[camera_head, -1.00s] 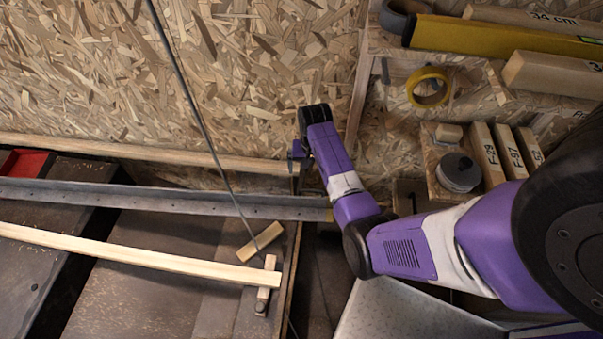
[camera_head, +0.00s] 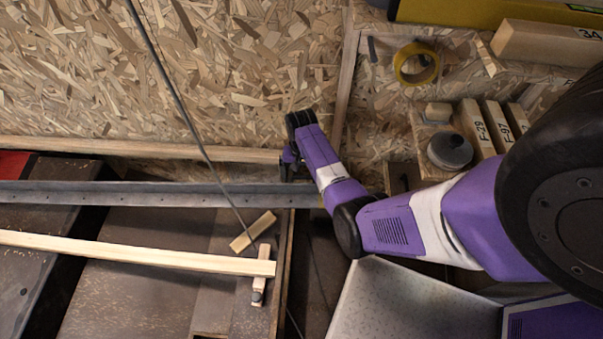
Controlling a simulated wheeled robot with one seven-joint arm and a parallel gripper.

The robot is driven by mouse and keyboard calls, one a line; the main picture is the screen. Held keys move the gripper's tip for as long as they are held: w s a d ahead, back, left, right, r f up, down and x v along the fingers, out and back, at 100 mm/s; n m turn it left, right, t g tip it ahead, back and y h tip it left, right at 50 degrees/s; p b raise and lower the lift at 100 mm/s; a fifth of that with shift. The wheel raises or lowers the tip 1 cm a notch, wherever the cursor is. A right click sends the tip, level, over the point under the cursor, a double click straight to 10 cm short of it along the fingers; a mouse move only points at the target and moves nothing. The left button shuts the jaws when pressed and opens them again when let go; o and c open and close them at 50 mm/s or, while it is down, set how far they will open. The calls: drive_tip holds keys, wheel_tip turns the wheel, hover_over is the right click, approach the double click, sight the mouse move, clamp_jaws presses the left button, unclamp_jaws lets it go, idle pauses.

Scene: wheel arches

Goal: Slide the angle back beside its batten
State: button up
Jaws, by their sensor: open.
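The angle (camera_head: 130,194), a long grey metal bar with small holes, lies across the left half of the view, its right end below my arm. One wooden batten (camera_head: 120,149) runs along the foot of the chipboard wall behind it. Another pale batten (camera_head: 140,256) lies in front, slanting slightly, its right end by a small wooden block. My gripper (camera_head: 289,163) is at the right end of the rear batten, just behind the angle. It is small and partly hidden by my wrist; whether it touches the angle cannot be told.
A thin dark rod or cable (camera_head: 185,110) crosses in front of the wall and angle. A loose wood block (camera_head: 253,231) lies between angle and front batten. At right are yellow tape (camera_head: 417,63), a grey round container (camera_head: 450,151) and labelled wood blocks (camera_head: 478,128).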

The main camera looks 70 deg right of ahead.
drive_tip(key=c, duration=1.8)
drive_tip(key=shift+m, duration=0.4)
drive_tip(key=s+a+p, duration=0.2)
drive_tip(key=a+p, duration=0.1)
drive_tip(key=a, duration=0.2)
drive_tip(key=s+a+p, duration=0.1)
drive_tip(key=a+p, duration=0.2)
drive_tip(key=a, duration=0.2)
drive_tip(key=s+a+p, duration=0.2)
drive_tip(key=a+p, duration=0.1)
drive_tip(key=a, duration=0.2)
drive_tip(key=shift+s+a+r, duration=0.2)
drive_tip(key=shift+s, duration=0.1)
drive_tip(key=o, duration=1.7)
drive_tip(key=shift+o, duration=0.5)
drive_tip(key=shift+s, duration=0.1)
drive_tip(key=shift+s+f, duration=0.1)
drive_tip(key=shift+s, duration=0.15)
